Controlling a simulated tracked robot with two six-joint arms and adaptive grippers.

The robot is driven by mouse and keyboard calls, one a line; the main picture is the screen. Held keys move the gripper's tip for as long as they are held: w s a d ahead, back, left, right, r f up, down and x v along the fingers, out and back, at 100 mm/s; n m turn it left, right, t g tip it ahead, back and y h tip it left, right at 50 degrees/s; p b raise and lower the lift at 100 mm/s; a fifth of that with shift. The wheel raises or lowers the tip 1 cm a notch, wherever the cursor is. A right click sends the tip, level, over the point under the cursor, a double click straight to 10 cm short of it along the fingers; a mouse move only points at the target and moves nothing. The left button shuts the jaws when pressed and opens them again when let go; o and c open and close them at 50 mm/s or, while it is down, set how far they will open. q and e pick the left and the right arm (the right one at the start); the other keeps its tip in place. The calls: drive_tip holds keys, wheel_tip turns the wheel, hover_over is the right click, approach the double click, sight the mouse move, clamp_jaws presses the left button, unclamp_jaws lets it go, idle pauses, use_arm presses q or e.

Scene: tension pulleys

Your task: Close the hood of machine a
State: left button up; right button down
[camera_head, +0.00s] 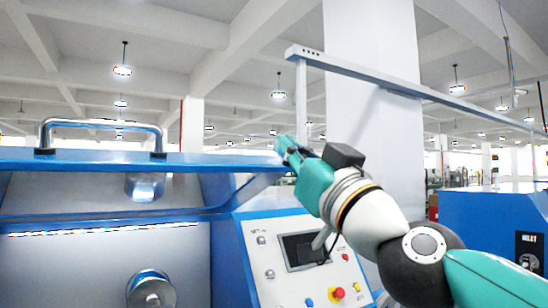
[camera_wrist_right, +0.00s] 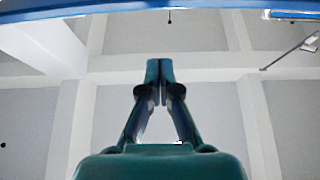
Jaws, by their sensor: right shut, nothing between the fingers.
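The machine at the left has a blue hood (camera_head: 100,161), seen nearly edge-on, with a metal handle (camera_head: 102,123) on it. The hood stands raised, with the inside and a metal roller (camera_head: 150,290) showing below it. My right gripper (camera_head: 280,143) is shut and empty, by the hood's right end; I cannot tell whether it touches. In the right wrist view, the shut fingertips (camera_wrist_right: 160,68) point up toward the ceiling, and a blue edge (camera_wrist_right: 160,8), likely the hood's, crosses the top. My left gripper is not in view.
A control panel (camera_head: 262,256) with a screen and buttons stands right of the opening, behind my right arm. A white pillar (camera_head: 370,60) and a grey overhead rail (camera_head: 440,98) are behind. Another blue machine (camera_head: 490,225) stands at the right.

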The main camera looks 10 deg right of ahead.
sight(271, 163)
drive_tip(key=shift+w+a+f+b, duration=0.3)
drive_tip(key=shift+w+b, duration=0.15)
drive_tip(key=shift+w, duration=0.35)
drive_tip(key=shift+w+a+f+b, duration=0.25)
drive_tip(key=shift+w+b, duration=0.2)
drive_tip(key=shift+w, duration=0.35)
drive_tip(key=shift+w+a+f+b, duration=0.2)
drive_tip(key=shift+w+f+b, duration=0.2)
drive_tip(key=shift+w, duration=0.4)
drive_tip(key=shift+r, duration=0.1)
drive_tip(key=shift+d, duration=0.1)
